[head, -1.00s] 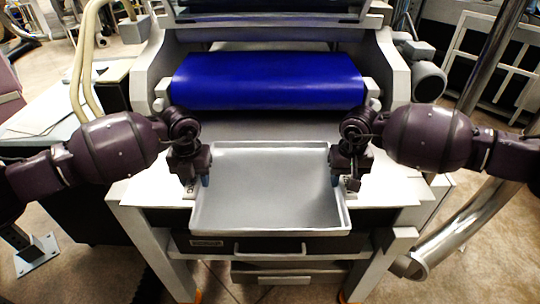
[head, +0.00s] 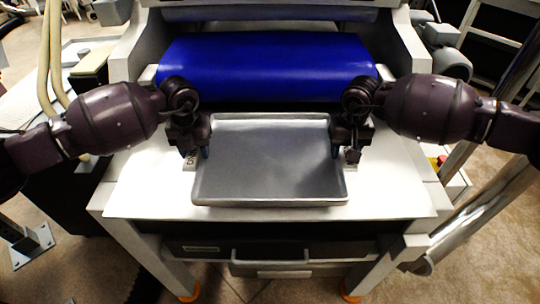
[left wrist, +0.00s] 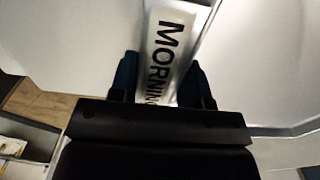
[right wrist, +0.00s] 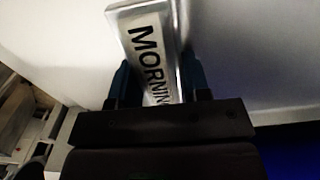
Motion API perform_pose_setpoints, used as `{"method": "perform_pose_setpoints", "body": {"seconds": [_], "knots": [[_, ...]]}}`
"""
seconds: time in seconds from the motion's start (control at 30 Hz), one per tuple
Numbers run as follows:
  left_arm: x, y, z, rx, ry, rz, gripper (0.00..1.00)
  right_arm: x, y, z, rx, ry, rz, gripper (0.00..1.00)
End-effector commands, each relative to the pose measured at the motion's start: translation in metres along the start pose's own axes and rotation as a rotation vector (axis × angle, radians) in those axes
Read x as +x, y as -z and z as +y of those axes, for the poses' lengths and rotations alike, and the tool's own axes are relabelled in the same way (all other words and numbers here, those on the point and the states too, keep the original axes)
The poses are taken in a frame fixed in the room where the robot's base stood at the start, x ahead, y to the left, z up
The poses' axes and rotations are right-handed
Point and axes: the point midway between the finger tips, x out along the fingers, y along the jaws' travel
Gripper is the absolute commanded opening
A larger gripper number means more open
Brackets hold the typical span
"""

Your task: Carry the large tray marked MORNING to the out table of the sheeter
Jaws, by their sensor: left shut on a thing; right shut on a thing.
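The large grey tray (head: 268,165) is empty and shows level in the head view, over the white table (head: 150,190) in front of the blue roller. I cannot tell whether it touches the table. A MORNING label on its rim shows in the left wrist view (left wrist: 168,45) and the right wrist view (right wrist: 150,50). My left gripper (head: 196,153) is shut on the tray's left side wall. My right gripper (head: 343,152) is shut on its right side wall. The fingertips are partly hidden by the grippers.
The blue roller (head: 265,68) of the sheeter lies just behind the tray. Grey side housings (head: 405,55) flank it. White table top is bare left and right of the tray. A drawer (head: 270,256) sits below. A side table with papers (head: 20,110) stands at the left.

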Motion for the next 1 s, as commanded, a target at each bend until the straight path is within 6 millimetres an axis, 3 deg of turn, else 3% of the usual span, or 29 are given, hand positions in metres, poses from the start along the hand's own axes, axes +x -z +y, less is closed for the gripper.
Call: {"method": "perform_pose_setpoints", "body": {"seconds": [0.57, 1.0], "knots": [[0.0, 0.0, 0.0, 0.0, 0.001, -0.001, 0.0, 0.0, 0.0, 0.0, 0.0, 0.0, 0.001, 0.0], [0.016, 0.0, 0.0, -0.001, 0.001, -0.001, 0.0, 0.016, 0.0, 0.0, 0.001, 0.0, -0.001, 0.0]]}}
